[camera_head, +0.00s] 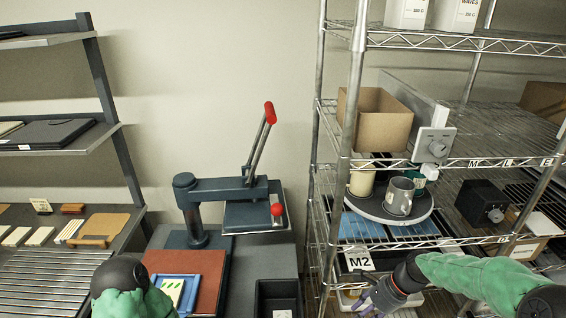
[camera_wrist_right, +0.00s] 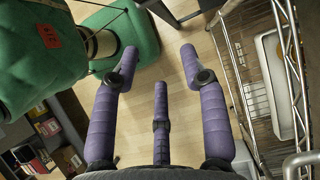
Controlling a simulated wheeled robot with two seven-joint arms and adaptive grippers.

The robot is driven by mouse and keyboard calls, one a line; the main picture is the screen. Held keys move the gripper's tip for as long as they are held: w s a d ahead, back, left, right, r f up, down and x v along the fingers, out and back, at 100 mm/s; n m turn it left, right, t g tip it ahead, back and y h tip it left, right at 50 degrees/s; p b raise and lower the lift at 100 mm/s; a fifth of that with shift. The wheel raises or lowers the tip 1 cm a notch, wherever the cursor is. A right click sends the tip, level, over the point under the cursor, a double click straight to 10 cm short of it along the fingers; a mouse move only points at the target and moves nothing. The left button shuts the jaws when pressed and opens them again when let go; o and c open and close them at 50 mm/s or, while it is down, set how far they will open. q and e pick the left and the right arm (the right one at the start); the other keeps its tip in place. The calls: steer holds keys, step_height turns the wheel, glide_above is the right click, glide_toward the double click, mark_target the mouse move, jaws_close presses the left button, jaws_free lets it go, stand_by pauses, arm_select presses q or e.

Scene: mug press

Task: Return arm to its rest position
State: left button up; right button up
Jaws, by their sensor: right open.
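My right arm comes in from the right in the head view, low in front of the wire rack. Its gripper (camera_head: 365,292) is by the lower shelf near the M2 label. In the right wrist view the purple fingers of the gripper (camera_wrist_right: 158,65) are spread, with nothing between them and floor beyond. My left arm shows only as a green and black part at the bottom left of the head view; its gripper is out of view. The heat press (camera_head: 230,190) has its red-tipped lever (camera_head: 262,140) pointing up. A grey mug (camera_head: 399,196) stands on a round tray (camera_head: 372,208) in the rack.
The wire rack (camera_head: 343,150) has posts and shelf edges close to my right arm, and also shows in the right wrist view (camera_wrist_right: 285,75). A cardboard box (camera_head: 376,122) stands on its upper shelf. A black bin (camera_head: 278,297) and a red-brown board (camera_head: 187,270) are near the press.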

steer(key=s+a+f+n, duration=0.3)
steer(key=s+f+n, duration=0.1)
steer(key=f, duration=0.4)
steer(key=s+a+f+n+h, duration=0.1)
steer(key=s+a+f+n, duration=0.3)
steer(key=s+f, duration=0.3)
steer(key=s+a+f+n+h, duration=0.1)
steer(key=s+a+f+n, duration=0.3)
steer(key=f, duration=0.5)
steer(key=shift+s+a+f+n+t, duration=0.25)
steer(key=shift+s+f+n+t, duration=0.05)
steer(key=shift+s+n, duration=0.75)
